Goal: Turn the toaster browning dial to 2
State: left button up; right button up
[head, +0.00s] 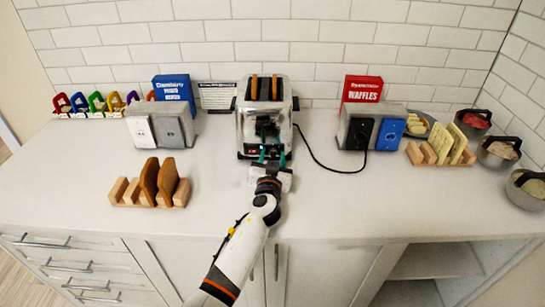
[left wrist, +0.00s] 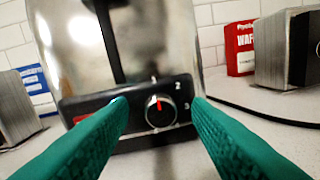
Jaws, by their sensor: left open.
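The chrome toaster (head: 247,125) stands against the back wall with two slices of bread in its top slots. Its browning dial (left wrist: 160,109) is a round dark knob on the black lower panel, with a red pointer aimed nearly straight up. The mark 2 shows up and right of the knob, and 3 to its right. The pointer is not at the 2. My left gripper (head: 268,157) is open in front of the toaster. In the left wrist view its green fingers (left wrist: 160,103) lie on either side of the dial, with nothing visibly held. My right gripper is not in view.
A black cord (head: 318,157) runs right from the toaster to a grey outlet block (head: 357,131). Another outlet block (head: 160,128) stands left. A wooden rack (head: 124,193) with bread is at front left. Bowls and another rack stand right. The front right counter is clear.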

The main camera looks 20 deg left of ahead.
pick_arm(q)
jog(key=shift+w, duration=0.15)
grip_shut()
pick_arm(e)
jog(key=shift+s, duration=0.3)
pick_arm(q)
jog(key=shift+m, duration=0.3)
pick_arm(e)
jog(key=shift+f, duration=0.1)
pick_arm(q)
jog(key=m, duration=0.3)
jog(key=shift+m+b, duration=0.3)
jog(key=m, duration=0.5)
jog(key=shift+d+g, duration=0.1)
jog(key=shift+g, duration=0.3)
grip_release()
